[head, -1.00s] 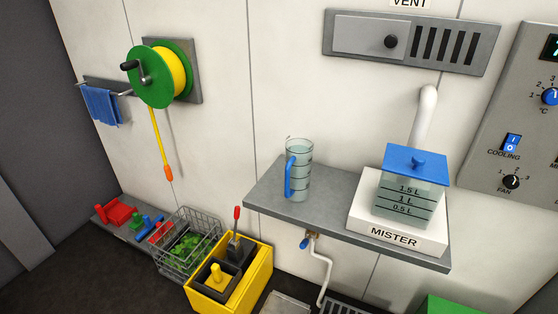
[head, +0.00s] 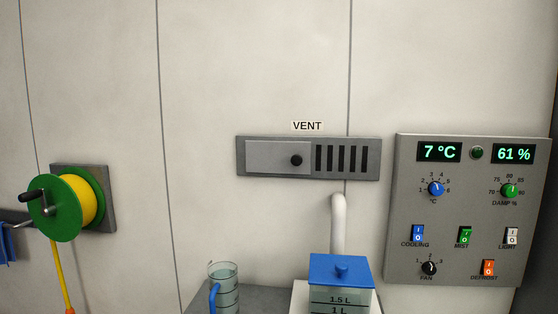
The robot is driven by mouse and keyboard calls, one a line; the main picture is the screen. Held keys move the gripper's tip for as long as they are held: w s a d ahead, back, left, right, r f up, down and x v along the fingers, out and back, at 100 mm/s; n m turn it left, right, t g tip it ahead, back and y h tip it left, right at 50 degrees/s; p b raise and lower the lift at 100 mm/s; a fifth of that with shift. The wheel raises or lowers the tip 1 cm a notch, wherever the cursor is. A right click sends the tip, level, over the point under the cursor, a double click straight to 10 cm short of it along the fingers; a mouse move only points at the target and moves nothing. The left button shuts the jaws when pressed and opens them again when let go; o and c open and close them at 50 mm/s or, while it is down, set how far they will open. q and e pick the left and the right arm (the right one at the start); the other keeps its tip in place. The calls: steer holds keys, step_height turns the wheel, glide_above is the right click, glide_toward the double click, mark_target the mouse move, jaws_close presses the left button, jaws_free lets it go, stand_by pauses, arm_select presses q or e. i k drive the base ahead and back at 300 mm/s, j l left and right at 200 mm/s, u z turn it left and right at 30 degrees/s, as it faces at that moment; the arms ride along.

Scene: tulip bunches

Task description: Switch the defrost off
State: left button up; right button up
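The orange defrost switch (head: 488,268) is at the lower right of the grey control panel (head: 400,215) on the wall, above its DEFROST label. It is a rocker marked I and O; which side is pressed is too small to tell. The panel also carries a blue cooling switch (head: 418,233), a green mist switch (head: 464,235), a white light switch (head: 511,236) and a black fan knob (head: 429,268). Its displays read 7 °C and 61 %. Neither of my grippers is in view.
A vent (head: 308,158) with a sliding cover is left of the panel. Below it stand the blue-lidded mister tank (head: 340,270) with its white pipe (head: 338,222) and a measuring jug (head: 224,285) on a shelf. A green and yellow hose reel (head: 65,208) hangs at the left.

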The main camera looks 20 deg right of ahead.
mark_target(488, 264)
steer(key=z, duration=1.65)
